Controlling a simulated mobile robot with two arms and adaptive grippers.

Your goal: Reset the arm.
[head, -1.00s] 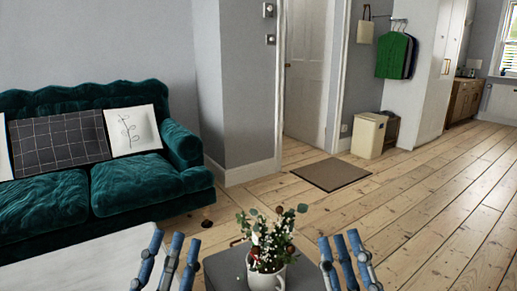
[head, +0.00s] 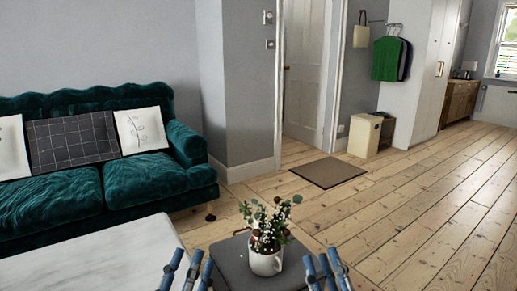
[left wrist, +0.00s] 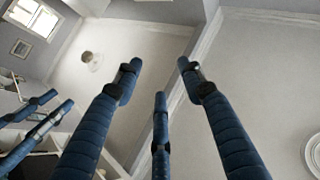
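My left gripper (head: 186,272) is at the bottom of the head view, over the right edge of the pale table. In the left wrist view its blue fingers (left wrist: 160,78) point up at the ceiling, spread apart with nothing between them. My right gripper (head: 324,270) is at the bottom of the head view, right of the potted plant. Its fingers point upward and stand apart with nothing between them. Two blue fingers of it show at the left of the left wrist view (left wrist: 52,116). The lower parts of both grippers are cut off in the head view.
A plant in a white mug (head: 266,262) stands on a dark grey surface (head: 228,262) between my grippers. The pale table (head: 90,262) is at lower left, before a green sofa (head: 150,182). The floorboards (head: 420,200) to the right are clear, with a brown mat (head: 328,172).

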